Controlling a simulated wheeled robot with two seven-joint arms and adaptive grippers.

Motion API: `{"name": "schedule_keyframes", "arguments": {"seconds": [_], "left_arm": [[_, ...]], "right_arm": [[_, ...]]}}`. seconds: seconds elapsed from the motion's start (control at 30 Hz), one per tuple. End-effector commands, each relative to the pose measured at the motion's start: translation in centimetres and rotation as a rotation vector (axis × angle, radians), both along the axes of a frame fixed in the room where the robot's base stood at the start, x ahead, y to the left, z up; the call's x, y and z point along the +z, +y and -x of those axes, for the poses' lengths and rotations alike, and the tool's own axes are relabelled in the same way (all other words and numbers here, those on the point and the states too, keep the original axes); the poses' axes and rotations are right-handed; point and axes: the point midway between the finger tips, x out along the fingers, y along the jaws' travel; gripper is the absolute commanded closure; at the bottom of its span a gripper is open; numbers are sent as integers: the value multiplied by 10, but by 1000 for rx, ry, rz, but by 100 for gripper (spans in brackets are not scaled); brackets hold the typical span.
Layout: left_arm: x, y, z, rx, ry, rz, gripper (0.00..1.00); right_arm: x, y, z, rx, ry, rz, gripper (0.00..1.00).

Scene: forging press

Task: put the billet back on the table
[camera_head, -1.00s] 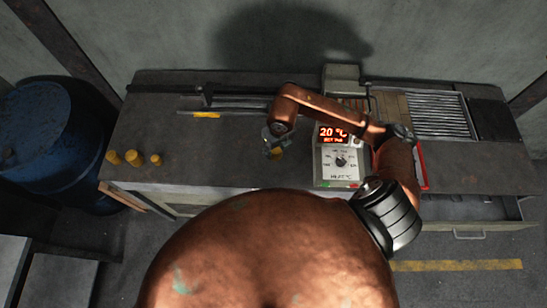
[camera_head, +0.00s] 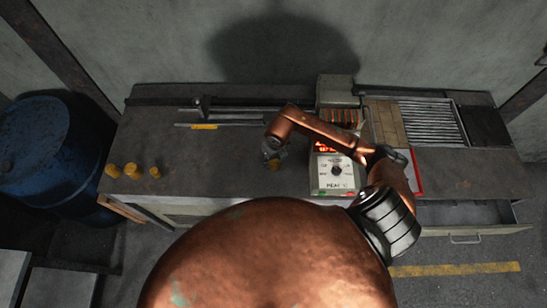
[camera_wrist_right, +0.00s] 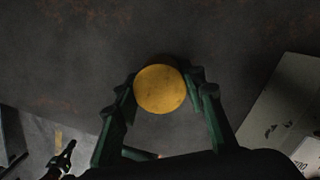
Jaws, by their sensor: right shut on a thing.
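A yellow-orange round billet (camera_wrist_right: 160,89) is between the two green fingers of my right gripper (camera_wrist_right: 162,95), which is shut on it. In the head view the billet (camera_head: 274,163) shows only as a small patch below my right gripper (camera_head: 272,152), left of the heater. It is over the grey table (camera_head: 220,160); I cannot tell whether it touches the top. A dark finger-like shape (camera_wrist_right: 62,158) at the lower left of the wrist view looks like my left gripper; its opening is unclear. My left arm does not show in the head view.
Three yellow cylinders (camera_head: 131,170) stand at the table's left front. The heater box (camera_head: 335,178) with a dial stands right of the billet, its display partly covered by my arm. A blue drum (camera_head: 35,150) is at left; an open drawer (camera_head: 470,215) is at front right.

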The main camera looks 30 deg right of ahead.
Motion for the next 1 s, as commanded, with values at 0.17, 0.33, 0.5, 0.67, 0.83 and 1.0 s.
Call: {"name": "schedule_keyframes", "arguments": {"seconds": [0.17,0.33,0.5,0.67,0.83,1.0], "left_arm": [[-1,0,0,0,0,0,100],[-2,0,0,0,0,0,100],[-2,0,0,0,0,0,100],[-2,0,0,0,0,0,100],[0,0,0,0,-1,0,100],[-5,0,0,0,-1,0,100]], "right_arm": [[1,0,-2,1,-5,-1,100],[-2,0,0,0,0,0,57],[-2,0,0,0,0,0,45],[-2,0,0,0,0,0,45],[0,0,0,0,0,0,45],[20,-1,1,2,-4,1,45]]}}
